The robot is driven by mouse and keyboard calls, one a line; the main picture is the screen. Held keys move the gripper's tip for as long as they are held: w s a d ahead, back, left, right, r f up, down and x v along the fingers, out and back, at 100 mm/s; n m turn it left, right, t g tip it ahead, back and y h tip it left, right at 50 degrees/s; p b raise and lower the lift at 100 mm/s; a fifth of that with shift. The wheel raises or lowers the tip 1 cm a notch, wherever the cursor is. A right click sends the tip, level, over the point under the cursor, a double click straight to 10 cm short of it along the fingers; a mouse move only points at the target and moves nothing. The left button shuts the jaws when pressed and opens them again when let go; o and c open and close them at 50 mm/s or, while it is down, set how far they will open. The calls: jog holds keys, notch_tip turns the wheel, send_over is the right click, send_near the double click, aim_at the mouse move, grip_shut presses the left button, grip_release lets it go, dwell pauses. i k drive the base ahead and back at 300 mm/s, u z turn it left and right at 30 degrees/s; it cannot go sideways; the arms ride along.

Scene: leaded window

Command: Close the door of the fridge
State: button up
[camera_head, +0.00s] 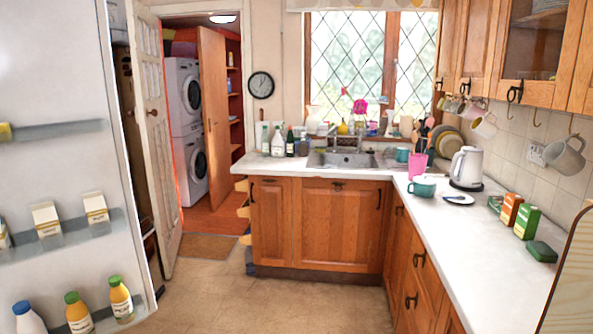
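The fridge door (60,80) stands open at the left of the head view, with its inner face toward me. Its shelves hold small cartons (95,207) in the middle and bottles with orange, yellow and white bodies (120,298) at the bottom. The door's right edge runs down the picture in front of the doorway. The fridge body and the door's hinge are not clearly in view. My gripper is not in view.
The tiled floor (210,300) is clear between the fridge door and the wooden cabinets (335,225). A white counter (480,250) with a kettle (467,168) runs along the right. A white panelled door (155,130) stands open behind the fridge door.

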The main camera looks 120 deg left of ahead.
aim_at(59, 102)
jog(key=u, duration=4.25)
jog(key=i, duration=4.95)
jog(key=u, duration=2.1)
jog(key=i, duration=0.4)
jog(key=z, duration=0.2)
